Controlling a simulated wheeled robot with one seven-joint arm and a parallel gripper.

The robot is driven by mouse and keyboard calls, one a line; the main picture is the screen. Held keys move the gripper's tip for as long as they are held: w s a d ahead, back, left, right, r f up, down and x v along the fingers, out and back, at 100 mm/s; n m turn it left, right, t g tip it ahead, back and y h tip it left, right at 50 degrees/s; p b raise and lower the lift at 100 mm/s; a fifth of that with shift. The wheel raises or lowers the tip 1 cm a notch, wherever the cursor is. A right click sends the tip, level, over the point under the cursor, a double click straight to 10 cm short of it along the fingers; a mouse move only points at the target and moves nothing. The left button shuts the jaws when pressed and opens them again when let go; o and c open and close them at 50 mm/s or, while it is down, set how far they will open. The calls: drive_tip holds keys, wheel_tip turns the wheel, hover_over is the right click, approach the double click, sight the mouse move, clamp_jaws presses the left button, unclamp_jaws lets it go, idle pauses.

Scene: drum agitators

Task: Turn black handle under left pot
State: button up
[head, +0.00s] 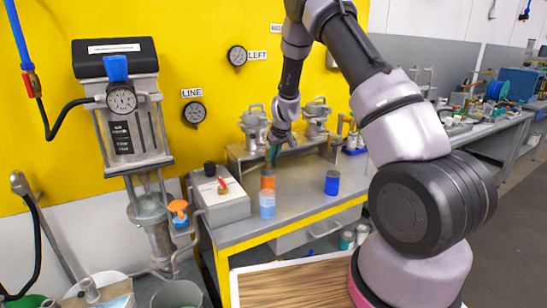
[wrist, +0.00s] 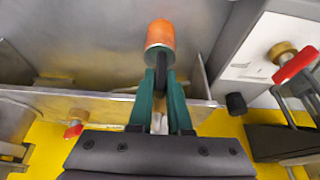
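The left pot (head: 255,125) stands on a metal rack at the back of the bench, against the yellow wall. My gripper (head: 273,153) reaches down in front of the rack, just right of and below the left pot. In the wrist view, the two teal fingers of my gripper (wrist: 161,82) are close together. The black handle (wrist: 161,72) shows between their tips and fills the narrow gap. In the head view the handle is hidden by my gripper. A red handle (wrist: 75,130) shows apart from my gripper in the wrist view.
An orange can (head: 267,179) stands below my gripper and also shows in the wrist view (wrist: 160,34). A blue-labelled bottle (head: 267,205) and a blue can (head: 332,183) stand nearby. A grey box (head: 222,205) with a red lever sits left. The right pot (head: 316,116) is beside my arm.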

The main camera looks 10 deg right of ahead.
clamp_jaws()
drive_tip(key=shift+d, duration=0.1)
drive_tip(key=shift+w+d+m+g+y, duration=0.15)
drive_tip(key=shift+d+m+g+y, duration=0.15)
drive_tip(key=shift+y, duration=0.8)
drive_tip(key=shift+w+d+f+m+g+y, duration=0.1)
drive_tip(key=shift+d+f+m+g+y, duration=0.4)
drive_tip(key=shift+y, duration=1.85)
drive_tip(key=shift+a+f+m+g+y, duration=0.15)
drive_tip(key=shift+m+y, duration=0.6)
drive_tip(key=shift+y, duration=1.65)
drive_tip(key=shift+w+d+f+m+g+y, duration=0.1)
drive_tip(key=shift+d+f+m+g+y, duration=0.4)
drive_tip(key=shift+y, duration=1.85)
drive_tip(key=shift+a+r+m, duration=0.15)
drive_tip(key=shift+a+m, duration=0.1)
drive_tip(key=shift+a, duration=0.1)
drive_tip(key=o, duration=0.7)
unclamp_jaws()
